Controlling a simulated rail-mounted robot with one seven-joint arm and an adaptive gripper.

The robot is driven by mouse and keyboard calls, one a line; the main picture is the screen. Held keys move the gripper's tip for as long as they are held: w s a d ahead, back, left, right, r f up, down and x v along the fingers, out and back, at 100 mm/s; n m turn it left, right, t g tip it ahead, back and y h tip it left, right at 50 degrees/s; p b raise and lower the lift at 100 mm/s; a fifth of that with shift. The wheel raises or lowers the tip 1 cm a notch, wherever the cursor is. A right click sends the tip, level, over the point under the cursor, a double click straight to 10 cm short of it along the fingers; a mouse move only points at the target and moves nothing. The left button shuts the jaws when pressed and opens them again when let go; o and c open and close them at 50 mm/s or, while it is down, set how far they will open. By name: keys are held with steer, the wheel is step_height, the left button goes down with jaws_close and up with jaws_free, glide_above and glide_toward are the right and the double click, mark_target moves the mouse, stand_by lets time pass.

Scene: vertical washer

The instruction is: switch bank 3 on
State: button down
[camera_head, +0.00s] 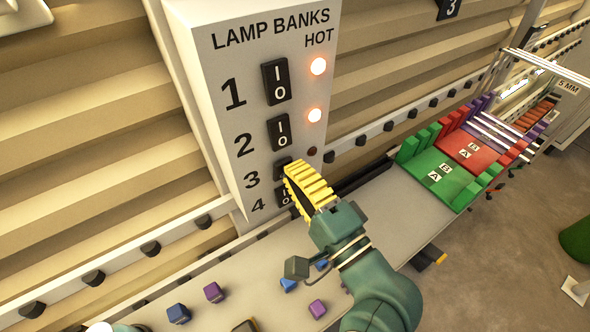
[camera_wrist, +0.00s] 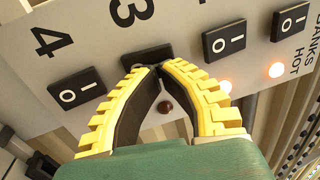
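The white lamp-bank panel (camera_head: 217,60) carries black rocker switches numbered 1 to 4. The bank 3 switch (camera_wrist: 148,53) is right at my fingertips in the wrist view, its lower part covered by them. In the head view only a bit of the bank 3 switch (camera_head: 281,163) shows behind my gripper (camera_head: 289,172). My yellow fingers meet at the tips in the wrist view (camera_wrist: 159,67), with nothing seen between them. I cannot tell whether they touch the switch. The bank 3 lamp (camera_head: 312,151) is dark.
Bank 1's lamp (camera_head: 318,66) and bank 2's lamp (camera_head: 315,115) glow. The bank 2 switch (camera_wrist: 224,39) and bank 4 switch (camera_wrist: 76,88) sit close either side of my fingers. Small coloured blocks (camera_head: 213,292) lie on the bench below; green and red racks (camera_head: 440,175) stand right.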

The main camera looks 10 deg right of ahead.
steer(key=shift+r, duration=0.15)
steer(key=p, duration=0.2)
steer(key=g+p, duration=0.1)
steer(key=p, duration=0.2)
steer(key=shift+w+a+r+h, duration=0.2)
steer(key=shift+w+r+h, duration=0.1)
steer(key=shift+w, duration=0.1)
steer(key=shift+a+r+p, duration=0.1)
steer(key=shift+r+p, duration=0.15)
steer(key=shift+p, duration=0.1)
stand_by(0.4)
steer(key=r+b+v, duration=0.1)
steer(key=b+v, duration=0.2)
steer(key=v, duration=1.1)
steer(key=shift+r, duration=0.3)
